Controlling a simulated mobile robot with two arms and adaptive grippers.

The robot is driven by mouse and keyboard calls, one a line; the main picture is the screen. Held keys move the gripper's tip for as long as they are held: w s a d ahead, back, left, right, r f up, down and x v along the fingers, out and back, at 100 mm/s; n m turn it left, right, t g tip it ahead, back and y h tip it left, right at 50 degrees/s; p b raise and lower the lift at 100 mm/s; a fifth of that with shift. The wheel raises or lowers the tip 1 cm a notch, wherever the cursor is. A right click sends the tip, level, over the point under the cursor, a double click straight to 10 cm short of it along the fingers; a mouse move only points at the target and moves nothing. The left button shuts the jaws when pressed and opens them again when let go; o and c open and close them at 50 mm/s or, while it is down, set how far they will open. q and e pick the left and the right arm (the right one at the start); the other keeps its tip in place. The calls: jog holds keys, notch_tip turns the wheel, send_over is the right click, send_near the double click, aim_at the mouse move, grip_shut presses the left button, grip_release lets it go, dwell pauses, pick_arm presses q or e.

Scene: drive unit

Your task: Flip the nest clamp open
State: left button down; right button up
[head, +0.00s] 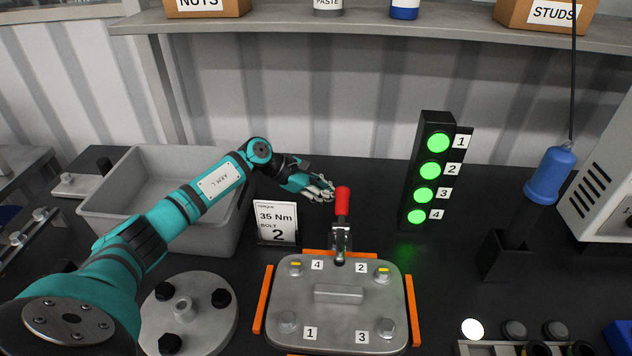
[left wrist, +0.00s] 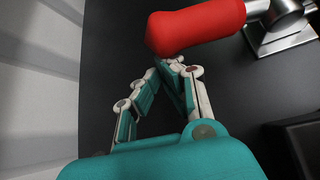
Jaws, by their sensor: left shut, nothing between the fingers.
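The nest clamp (head: 340,240) stands at the back edge of the grey cover plate (head: 340,318). Its red handle (head: 342,201) points up and away from the plate in the head view. In the left wrist view the red handle (left wrist: 195,27) lies across the top, just beyond my fingertips. My left gripper (head: 330,190) is shut and empty, just left of the handle; its fingers (left wrist: 172,64) meet close to the handle's end. I cannot tell whether they touch it. My right gripper is not in view.
A grey bin (head: 110,210) stands under my left arm. A torque card (head: 276,222) stands left of the clamp. A light tower (head: 428,170) with green lamps stands to the right, and a blue-handled tool (head: 551,176) sits in a holder farther right. Bench behind the clamp is clear.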

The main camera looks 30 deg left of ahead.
pick_arm(q)
jog(key=shift+w+d+f, duration=0.2)
jog(key=shift+d+f, duration=0.05)
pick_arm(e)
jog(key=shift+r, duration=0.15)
